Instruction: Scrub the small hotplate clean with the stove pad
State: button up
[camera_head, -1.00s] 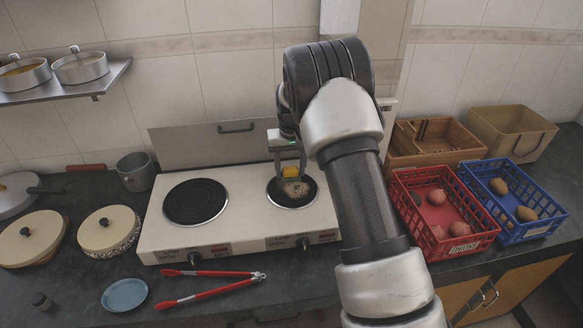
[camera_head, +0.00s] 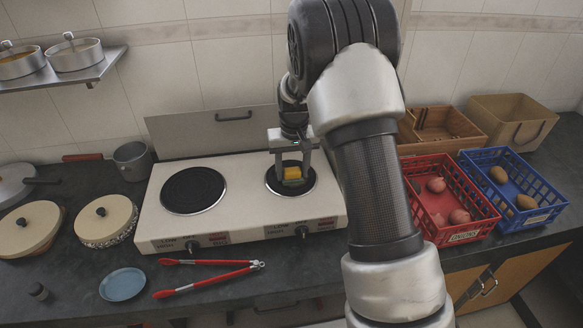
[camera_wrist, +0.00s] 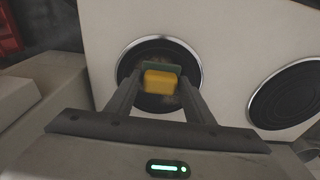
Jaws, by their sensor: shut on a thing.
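The stove pad is a yellow block with a green face. My gripper (camera_head: 292,178) is shut on the stove pad (camera_head: 293,173), which also shows in the wrist view (camera_wrist: 158,82). The small hotplate (camera_head: 308,187) is the right, dark round plate with a silver rim on the white stove (camera_head: 240,215). The pad is over its middle; I cannot tell whether it touches the plate. In the wrist view, pale brownish soiling shows on the small hotplate (camera_wrist: 150,52) beside the pad, and the pad and fingers hide part of the plate.
The larger hotplate (camera_head: 193,190) is to the left and bare. Red tongs (camera_head: 210,278) and a blue plate (camera_head: 122,284) lie in front. A red crate (camera_head: 455,238) and a blue crate (camera_head: 535,215) stand to the right. A raised metal panel (camera_head: 215,135) is behind the stove.

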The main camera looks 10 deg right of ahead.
aim_at(288, 187)
jog(key=shift+s, duration=1.6)
jog(key=shift+a+f, duration=0.1)
jog(key=shift+a, duration=0.8)
jog(key=shift+w+p, duration=0.8)
jog(key=shift+w, duration=4.4)
jog(key=shift+r+p, duration=1.75)
jog(key=shift+r, duration=1.35)
jog(key=shift+r, duration=0.1)
notch_tip(288, 187, up, 3)
jog(key=shift+f+p, duration=0.1)
jog(key=shift+p, duration=0.8)
